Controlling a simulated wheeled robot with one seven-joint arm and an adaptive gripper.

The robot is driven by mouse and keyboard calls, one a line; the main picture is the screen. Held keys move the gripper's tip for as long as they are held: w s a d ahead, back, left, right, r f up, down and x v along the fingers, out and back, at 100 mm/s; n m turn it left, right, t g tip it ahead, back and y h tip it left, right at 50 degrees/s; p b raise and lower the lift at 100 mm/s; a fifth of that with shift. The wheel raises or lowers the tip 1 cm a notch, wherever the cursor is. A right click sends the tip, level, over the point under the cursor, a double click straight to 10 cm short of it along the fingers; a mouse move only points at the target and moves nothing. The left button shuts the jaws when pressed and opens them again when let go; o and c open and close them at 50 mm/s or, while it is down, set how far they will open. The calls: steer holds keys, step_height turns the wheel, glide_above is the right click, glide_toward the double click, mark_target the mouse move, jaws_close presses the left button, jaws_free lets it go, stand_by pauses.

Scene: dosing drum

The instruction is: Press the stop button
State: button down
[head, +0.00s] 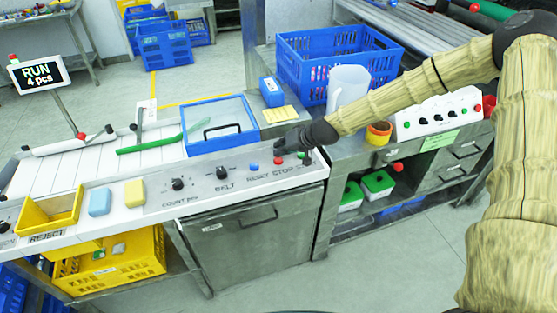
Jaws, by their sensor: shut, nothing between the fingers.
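The red stop button (278,161) is on the sloped front panel, just above the word STOP. My gripper (283,147) is dark and shut, with nothing held. It reaches in from the right, and its tip appears just above and behind the red button. I cannot tell whether it touches the button. A blue button (253,166) sits to the left above RESET. The display (39,73) at the far left reads RUN, 4 pcs.
Dark BELT (221,172) and COUNT (178,184) knobs stand left of the buttons. A blue-framed clear cover (220,125) lies behind the panel. A white jug (346,88) and large blue crate (338,62) stand near my arm. A yellow tray (50,211) sits at left.

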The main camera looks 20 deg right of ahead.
mark_target(280, 158)
steer(key=shift+f, duration=0.2)
steer(key=shift+f+b, duration=0.25)
steer(key=shift+b, duration=0.25)
steer(key=shift+f+b, duration=0.4)
steer(key=shift+f, duration=0.05)
stand_by(1.0)
steer(key=shift+r+p, duration=0.5)
steer(key=shift+r, duration=0.4)
steer(key=shift+r+p, duration=1.5)
steer(key=shift+r, duration=1)
